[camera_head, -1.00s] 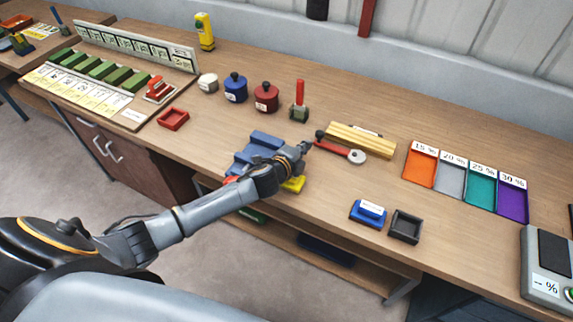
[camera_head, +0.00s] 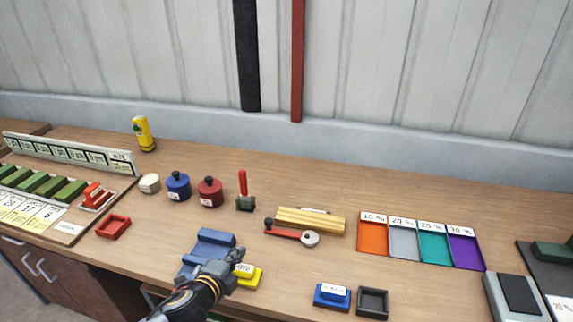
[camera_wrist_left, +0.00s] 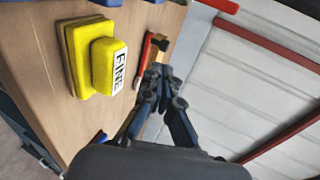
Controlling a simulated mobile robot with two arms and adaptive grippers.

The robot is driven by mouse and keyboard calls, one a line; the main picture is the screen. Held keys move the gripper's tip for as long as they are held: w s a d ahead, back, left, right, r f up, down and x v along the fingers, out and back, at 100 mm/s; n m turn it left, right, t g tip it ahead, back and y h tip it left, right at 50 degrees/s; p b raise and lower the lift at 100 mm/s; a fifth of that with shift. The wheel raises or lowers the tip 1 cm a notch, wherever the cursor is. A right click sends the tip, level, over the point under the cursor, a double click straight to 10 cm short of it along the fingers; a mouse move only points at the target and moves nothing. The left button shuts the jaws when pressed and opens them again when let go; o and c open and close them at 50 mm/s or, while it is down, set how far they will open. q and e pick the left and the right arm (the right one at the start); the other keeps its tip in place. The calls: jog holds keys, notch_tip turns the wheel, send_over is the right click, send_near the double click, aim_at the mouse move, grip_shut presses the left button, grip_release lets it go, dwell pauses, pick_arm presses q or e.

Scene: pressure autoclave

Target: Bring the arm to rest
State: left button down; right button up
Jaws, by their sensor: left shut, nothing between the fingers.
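My left gripper (camera_head: 226,266) is low in the head view, over the front part of the bench beside a blue block-like holder (camera_head: 214,238) and a yellow block (camera_head: 246,275). In the left wrist view the gripper (camera_wrist_left: 163,72) shows with its fingers together and nothing between them. There the yellow block (camera_wrist_left: 76,62), labelled FINE, lies to the left of the fingers, apart from them. My right gripper is in neither view.
A red-handled tool (camera_head: 288,233) and a wooden block (camera_head: 310,221) lie right of the gripper. A blue block (camera_head: 332,296) and a black tray (camera_head: 373,302) are near the front edge. Coloured trays (camera_head: 404,240) stand at right; red and blue pots (camera_head: 178,187) at left.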

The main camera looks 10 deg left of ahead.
pick_arm(q)
jog(key=shift+s+d+f+n, duration=0.15)
jog(key=shift+s+n, duration=0.2)
jog(key=shift+n, duration=0.05)
jog(key=s+d+f+n+g+y, duration=0.1)
jog(key=s+f+n+g, duration=0.15)
jog(key=s+n, duration=0.5)
jog(key=s+d+f+n+g, duration=0.1)
jog(key=s+n+g, duration=0.3)
jog(key=s, duration=0.7)
jog(key=s+f+n+g+y, duration=0.15)
jog(key=s+n+g, duration=0.3)
jog(key=s, duration=0.45)
notch_tip(320, 180, down, 28)
jog(key=s+r, duration=0.1)
jog(key=s+a+f+g+b, duration=0.1)
jog(key=s+a+f, duration=0.1)
jog(key=s+f, duration=1.5)
jog(key=shift+a+f+g+h+b, duration=0.15)
jog(key=shift+a+g+h+b, duration=0.15)
jog(key=shift+g+h+b, duration=0.1)
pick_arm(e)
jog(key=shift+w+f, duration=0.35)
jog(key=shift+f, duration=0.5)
